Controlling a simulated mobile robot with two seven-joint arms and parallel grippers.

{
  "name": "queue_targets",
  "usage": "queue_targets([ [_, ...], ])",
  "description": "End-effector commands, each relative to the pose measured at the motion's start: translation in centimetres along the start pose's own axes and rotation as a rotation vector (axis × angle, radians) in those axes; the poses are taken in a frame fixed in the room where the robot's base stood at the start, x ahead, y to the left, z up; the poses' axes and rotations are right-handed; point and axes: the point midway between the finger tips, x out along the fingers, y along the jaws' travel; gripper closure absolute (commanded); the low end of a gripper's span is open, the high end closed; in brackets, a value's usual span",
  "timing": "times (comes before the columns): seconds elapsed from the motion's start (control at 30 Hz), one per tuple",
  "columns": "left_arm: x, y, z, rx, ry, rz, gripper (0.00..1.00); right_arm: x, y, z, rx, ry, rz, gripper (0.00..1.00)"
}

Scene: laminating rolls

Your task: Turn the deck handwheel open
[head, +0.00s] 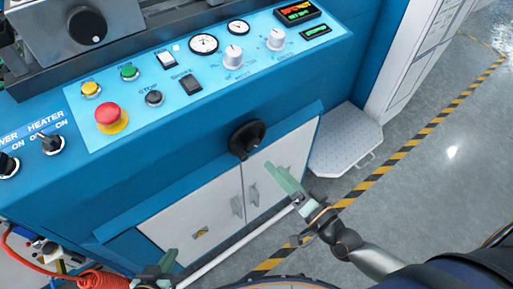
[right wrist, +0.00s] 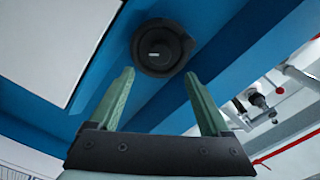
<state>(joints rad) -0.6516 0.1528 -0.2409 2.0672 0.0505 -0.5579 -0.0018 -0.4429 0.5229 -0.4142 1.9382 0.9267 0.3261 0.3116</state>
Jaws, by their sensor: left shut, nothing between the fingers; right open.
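The black deck handwheel (head: 247,139) sits on the blue front of the machine, above the white cabinet doors. It also shows in the right wrist view (right wrist: 160,48), beyond the fingertips and roughly centred between them. My right gripper (head: 283,181) is open and empty, below and to the right of the handwheel in the head view, apart from it. Its two green fingers stand spread in the right wrist view (right wrist: 159,75). My left gripper (head: 157,268) is shut and empty at the bottom of the head view, well away from the handwheel and partly cut off.
The light-blue control panel (head: 180,80) with a red emergency button (head: 111,117), gauges and knobs lies above the handwheel. A white rail (head: 235,243) runs in front of the cabinet doors (head: 190,222). A grey step plate (head: 345,140) stands at right. Floor beyond the striped tape is clear.

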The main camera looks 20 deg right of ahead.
Motion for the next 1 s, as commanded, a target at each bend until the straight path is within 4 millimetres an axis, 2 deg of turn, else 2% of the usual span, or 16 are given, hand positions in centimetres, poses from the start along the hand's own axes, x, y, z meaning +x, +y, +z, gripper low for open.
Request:
queue_targets([
  [0.03,0.0,0.0,0.1,-0.001,-0.002,0.0,1.0,1.2,-0.1,-0.1,0.001,0.005,-0.003,0.19],
  [0.2,0.1,0.1,0.4,-0.005,-0.005,0.0,1.0,4.7,-0.1,-0.1,0.002,0.004,-0.003,0.19],
  [0.43,0.2,0.1,0.6,-0.011,-0.007,-0.001,1.0,8.0,0.0,0.0,0.0,0.002,-0.001,0.19],
  [0.6,0.2,0.1,0.7,-0.011,-0.008,-0.002,1.0,9.1,0.0,0.0,-0.001,-0.001,0.001,0.19],
  [0.87,0.2,0.0,0.7,-0.011,-0.009,-0.003,1.0,9.2,0.0,0.1,-0.001,-0.001,0.001,0.19],
  [1.0,0.2,0.0,0.7,-0.01,-0.009,-0.004,1.0,9.2,0.0,0.1,-0.001,-0.001,0.001,0.31],
])
